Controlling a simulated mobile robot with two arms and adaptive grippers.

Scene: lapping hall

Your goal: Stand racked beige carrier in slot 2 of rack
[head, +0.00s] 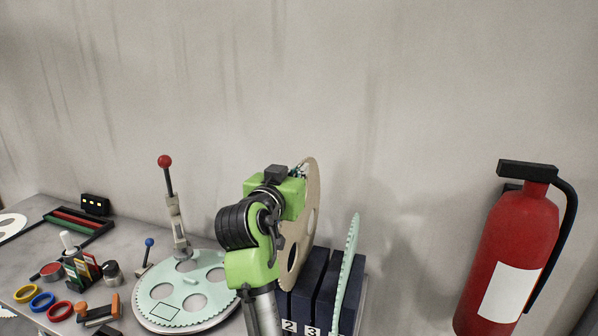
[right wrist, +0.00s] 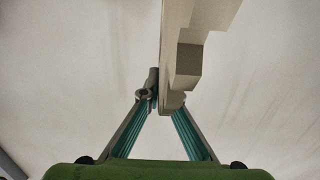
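The beige carrier (head: 313,205) is a thin toothed disc with holes, upright and nearly edge-on in the head view. My right gripper (head: 298,171) is shut on its upper rim. In the right wrist view the carrier (right wrist: 180,40) passes between the teal fingers (right wrist: 160,101). The dark blue rack (head: 325,290) stands below, with labels 2 and 3 showing on its front. The carrier's lower edge is at the rack's left part, near label 2. My arm hides part of it, and I cannot tell whether it is inside a slot. My left gripper is not in view.
A mint carrier (head: 346,270) stands upright at the rack's right side. Another mint carrier (head: 215,278) lies flat to the left, near a red-knobbed lever (head: 165,162). Small coloured rings and tools crowd the left of the bench. A red fire extinguisher (head: 510,250) is at the right.

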